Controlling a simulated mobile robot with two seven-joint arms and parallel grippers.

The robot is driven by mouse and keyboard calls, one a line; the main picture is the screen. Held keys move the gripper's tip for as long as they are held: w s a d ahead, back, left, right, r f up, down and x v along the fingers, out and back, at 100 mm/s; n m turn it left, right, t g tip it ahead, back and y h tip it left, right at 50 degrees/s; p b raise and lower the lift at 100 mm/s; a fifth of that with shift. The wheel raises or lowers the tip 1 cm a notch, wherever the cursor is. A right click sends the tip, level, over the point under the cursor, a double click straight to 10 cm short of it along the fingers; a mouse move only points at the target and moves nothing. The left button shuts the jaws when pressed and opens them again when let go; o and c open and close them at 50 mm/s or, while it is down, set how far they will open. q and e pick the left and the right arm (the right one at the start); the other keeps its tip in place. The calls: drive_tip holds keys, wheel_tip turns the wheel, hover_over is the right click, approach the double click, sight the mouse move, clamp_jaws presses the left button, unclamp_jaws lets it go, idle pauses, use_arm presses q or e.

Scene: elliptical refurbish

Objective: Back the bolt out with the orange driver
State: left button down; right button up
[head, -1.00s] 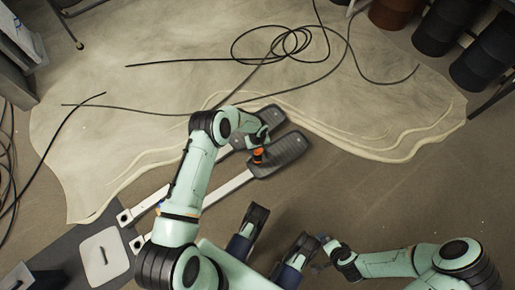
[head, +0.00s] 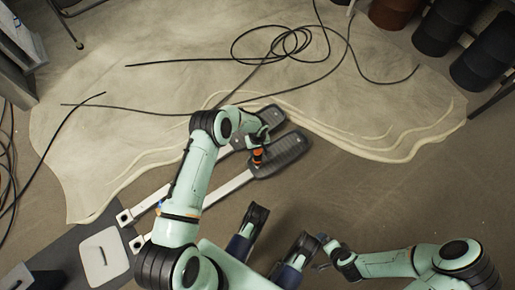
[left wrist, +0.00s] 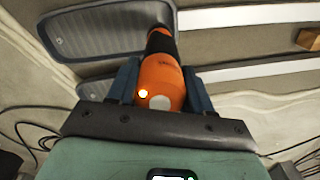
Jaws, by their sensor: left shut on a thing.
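The orange driver (head: 257,156) is in my left gripper (head: 258,148), which is shut on its handle. In the left wrist view the orange driver (left wrist: 160,80) sits between the two fingers (left wrist: 160,88), its black end pointing away from the palm. It is over the pedal-like part with a dark ribbed pad (head: 285,152) and a pale metal arm (head: 228,189). The bolt is not visible; the driver and gripper cover that spot. I cannot tell whether the driver tip touches anything. My right gripper (head: 322,252) is low in the head view, too small and dark to read.
A second dark pad (head: 272,116) with a pale arm lies alongside, partly under my left arm. Black cables (head: 285,45) lie loose on the pale floor patch. A white square plate (head: 104,258) is at lower left. Dark drums (head: 487,55) stand at upper right. Floor at right is clear.

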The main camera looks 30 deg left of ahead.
use_arm(q)
drive_tip(key=shift+s+r, duration=0.1)
idle(0.5)
drive_tip(key=shift+r+p, duration=2.4)
drive_tip(key=shift+r, duration=2.05)
